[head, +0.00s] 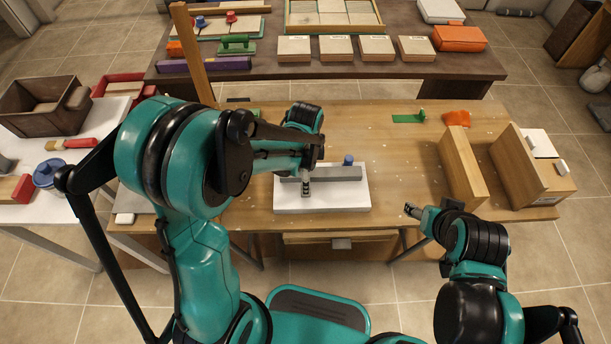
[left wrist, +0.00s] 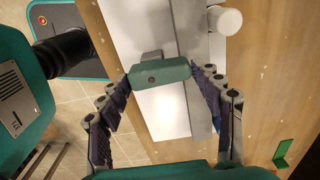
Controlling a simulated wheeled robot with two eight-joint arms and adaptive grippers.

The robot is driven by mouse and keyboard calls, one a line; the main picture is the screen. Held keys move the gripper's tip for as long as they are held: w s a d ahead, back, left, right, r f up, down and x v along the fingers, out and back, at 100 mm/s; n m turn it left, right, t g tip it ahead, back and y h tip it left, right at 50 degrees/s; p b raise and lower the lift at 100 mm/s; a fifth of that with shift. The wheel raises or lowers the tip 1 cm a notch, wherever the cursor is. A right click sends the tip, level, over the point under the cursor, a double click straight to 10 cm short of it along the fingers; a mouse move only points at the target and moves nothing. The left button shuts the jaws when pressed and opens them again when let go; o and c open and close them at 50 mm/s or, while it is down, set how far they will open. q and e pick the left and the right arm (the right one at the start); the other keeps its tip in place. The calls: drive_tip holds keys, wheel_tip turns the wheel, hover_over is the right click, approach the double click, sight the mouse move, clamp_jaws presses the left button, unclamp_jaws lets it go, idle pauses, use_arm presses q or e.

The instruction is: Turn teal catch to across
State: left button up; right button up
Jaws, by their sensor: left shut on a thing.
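The teal catch (left wrist: 160,75) lies between the fingertips of my left gripper (left wrist: 165,76), one finger at each end. Its long side runs roughly square to the grey bar (left wrist: 200,55) beside it. In the head view, my left gripper (head: 306,188) is down at the white plate (head: 335,199), and the catch cannot be made out there. The grey bar (head: 340,173) runs left to right on that plate, with a blue knob (head: 348,160) near its right part. My right gripper (head: 412,211) hangs off the bench's front edge, apart from everything; its fingers are too small to judge.
The plate lies on a wooden bench (head: 395,160). Upright boards (head: 461,167) and a wooden box (head: 530,170) stand at its right. An orange item (head: 457,118) and a green piece (head: 408,117) lie at the back. A wooden post (head: 193,55) rises at back left.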

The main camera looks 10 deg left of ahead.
use_arm(q)
drive_tip(key=o, duration=1.2)
drive_tip(key=shift+c, duration=0.2)
wheel_tip(320, 180, up, 12)
drive_tip(key=s+a+r+n+t, duration=0.1)
drive_tip(key=s+a+n+t, duration=0.1)
drive_tip(key=s+n, duration=0.3)
drive_tip(key=s+a+r+n+t, duration=0.1)
drive_tip(key=s+a+n+t, duration=0.2)
drive_tip(key=n, duration=0.7)
drive_tip(key=s+t, duration=0.2)
drive_tip(key=shift+s+r, duration=0.4)
